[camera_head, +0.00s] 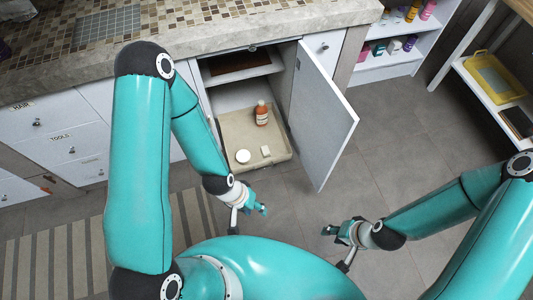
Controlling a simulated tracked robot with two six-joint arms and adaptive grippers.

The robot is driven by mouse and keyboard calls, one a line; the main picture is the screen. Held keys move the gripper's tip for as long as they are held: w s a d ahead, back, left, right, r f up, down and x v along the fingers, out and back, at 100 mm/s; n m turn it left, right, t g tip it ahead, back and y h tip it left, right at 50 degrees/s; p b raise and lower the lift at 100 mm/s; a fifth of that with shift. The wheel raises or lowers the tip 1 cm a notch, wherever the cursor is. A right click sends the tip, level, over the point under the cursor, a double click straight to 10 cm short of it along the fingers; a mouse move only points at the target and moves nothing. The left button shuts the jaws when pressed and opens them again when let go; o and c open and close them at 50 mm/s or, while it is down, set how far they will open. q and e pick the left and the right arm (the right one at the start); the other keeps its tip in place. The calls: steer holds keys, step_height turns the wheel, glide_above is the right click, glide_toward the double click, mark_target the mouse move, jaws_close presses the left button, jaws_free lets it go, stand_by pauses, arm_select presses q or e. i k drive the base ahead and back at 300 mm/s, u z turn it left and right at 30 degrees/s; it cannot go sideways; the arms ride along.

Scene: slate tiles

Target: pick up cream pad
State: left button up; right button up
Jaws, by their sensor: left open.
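The cream pad (265,151) looks like a small pale block lying in a beige pull-out tray (222,128) in the open cabinet. A white round item (243,156) lies to its left in the tray. An orange-brown bottle with a pale label (261,114) stands behind the pad. My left gripper (263,208) is open and empty in front of the tray, below the pad in the picture and apart from it. My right gripper (328,230) is over the floor, right of the left one; its jaw opening is too small to make out.
The open cabinet door (322,120) stands right of the tray. A tiled counter (200,30) runs above. White shelves (395,60) with small containers and a rack with a yellow tray (495,78) are at right. The floor between door and rack is clear.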

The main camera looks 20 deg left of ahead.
mark_target(265, 151)
steer(key=u, duration=0.2)
steer(key=i, duration=0.9)
steer(key=z, duration=0.25)
